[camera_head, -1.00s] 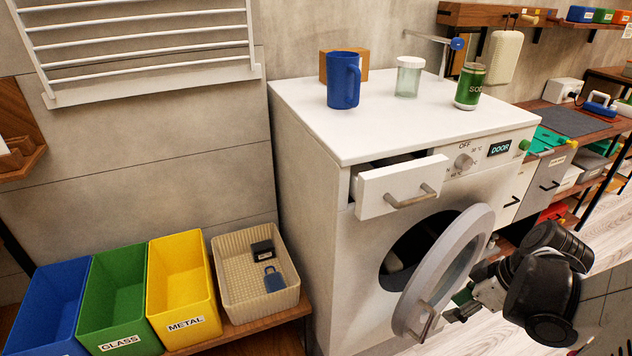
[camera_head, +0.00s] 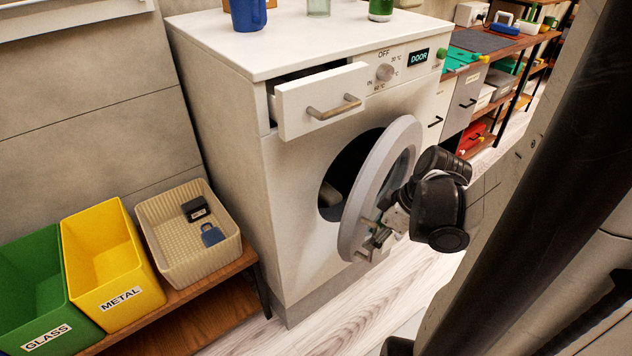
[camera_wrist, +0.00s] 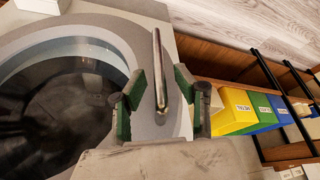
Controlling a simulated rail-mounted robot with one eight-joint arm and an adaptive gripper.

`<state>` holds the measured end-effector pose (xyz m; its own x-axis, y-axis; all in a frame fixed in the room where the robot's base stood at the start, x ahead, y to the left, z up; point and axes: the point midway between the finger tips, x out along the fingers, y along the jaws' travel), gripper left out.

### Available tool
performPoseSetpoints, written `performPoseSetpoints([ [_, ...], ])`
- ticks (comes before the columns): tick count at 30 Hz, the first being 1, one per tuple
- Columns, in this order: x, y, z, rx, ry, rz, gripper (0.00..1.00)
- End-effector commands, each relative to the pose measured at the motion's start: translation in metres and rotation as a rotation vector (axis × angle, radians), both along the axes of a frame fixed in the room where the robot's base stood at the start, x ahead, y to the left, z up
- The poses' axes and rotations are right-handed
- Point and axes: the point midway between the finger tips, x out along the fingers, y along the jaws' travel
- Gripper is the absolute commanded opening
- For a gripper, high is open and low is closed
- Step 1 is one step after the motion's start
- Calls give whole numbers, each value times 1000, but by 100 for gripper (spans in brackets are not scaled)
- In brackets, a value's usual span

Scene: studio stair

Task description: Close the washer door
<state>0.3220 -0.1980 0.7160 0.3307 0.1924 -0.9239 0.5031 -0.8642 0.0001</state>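The white washer (camera_head: 290,230) has its round grey-rimmed door (camera_head: 366,190) standing open, swung out from the dark drum opening (camera_head: 335,190). My gripper (camera_head: 376,232) is at the door's outer side, by its lower edge. In the wrist view the silver bar handle (camera_wrist: 158,70) on the door ring (camera_wrist: 150,128) runs between the two green-padded fingers of my gripper (camera_wrist: 160,97). The fingers are apart, with a gap visible on both sides of the bar. The door's dark glass (camera_wrist: 55,105) shows at left. The head view partly hides the handle behind my gripper.
The washer's detergent drawer (camera_head: 322,98) is pulled out above the door. A shelf (camera_head: 215,310) at left bears a beige basket (camera_head: 190,260), a yellow bin (camera_head: 110,255) and a green bin (camera_head: 35,290). Wooden floor (camera_head: 330,325) lies clear before the washer.

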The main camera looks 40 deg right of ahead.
Motion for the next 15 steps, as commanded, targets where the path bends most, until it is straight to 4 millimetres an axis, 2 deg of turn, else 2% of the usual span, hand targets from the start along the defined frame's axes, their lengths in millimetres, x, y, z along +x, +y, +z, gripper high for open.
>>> performPoseSetpoints([
  [6,0,0,0,0,0,0,30],
  [13,0,0,0,0,0,0,1],
  [15,0,0,0,0,0,0,0],
])
